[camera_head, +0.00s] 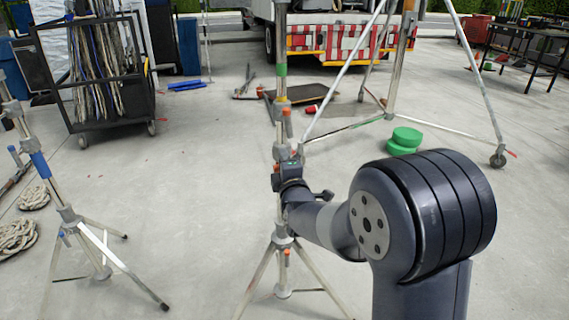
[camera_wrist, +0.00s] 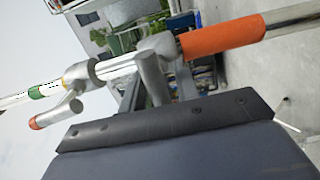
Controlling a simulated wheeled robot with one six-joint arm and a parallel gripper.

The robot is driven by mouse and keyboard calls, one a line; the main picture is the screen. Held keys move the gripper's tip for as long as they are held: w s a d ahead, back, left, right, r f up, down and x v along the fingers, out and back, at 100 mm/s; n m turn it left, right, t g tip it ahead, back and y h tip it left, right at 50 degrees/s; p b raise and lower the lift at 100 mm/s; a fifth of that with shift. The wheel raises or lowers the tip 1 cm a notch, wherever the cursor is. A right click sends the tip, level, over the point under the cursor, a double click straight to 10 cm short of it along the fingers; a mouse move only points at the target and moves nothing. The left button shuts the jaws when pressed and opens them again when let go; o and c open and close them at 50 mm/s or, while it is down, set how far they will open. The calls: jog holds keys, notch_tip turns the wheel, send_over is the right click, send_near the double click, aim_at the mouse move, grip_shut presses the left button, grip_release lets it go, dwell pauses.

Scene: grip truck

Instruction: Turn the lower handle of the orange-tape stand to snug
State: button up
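The stand (camera_head: 282,90) stands upright at the centre of the head view, with green tape high on its pole. In the wrist view its pole shows tilted, with a wide orange tape band (camera_wrist: 222,36). An orange-tipped handle (camera_head: 287,124) sits on an upper collar. A lower orange-tipped handle (camera_head: 287,256) hangs near the leg collar. In the wrist view a red-tipped handle (camera_wrist: 55,114) and a bare metal stub (camera_wrist: 154,86) stick out from the collars. My gripper (camera_head: 289,172) is at mid-height against or in front of the pole; contact and finger opening are unclear.
A blue-taped stand (camera_head: 40,164) is at the left. A wheeled rack (camera_head: 108,100) stands behind it. Green discs (camera_head: 403,140) lie on the floor right of centre, near a wheeled stand (camera_head: 390,100). A truck (camera_head: 340,35) is at the back. Open concrete lies between.

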jog(key=shift+o, duration=0.6)
jog(key=p+v, duration=0.1)
jog(key=v, duration=0.9)
jog(key=shift+s, duration=0.35)
jog(key=shift+d, duration=0.15)
jog(key=b+x, duration=0.1)
jog(key=x, duration=0.9)
jog(key=shift+w, duration=0.4)
jog(key=shift+s, duration=0.15)
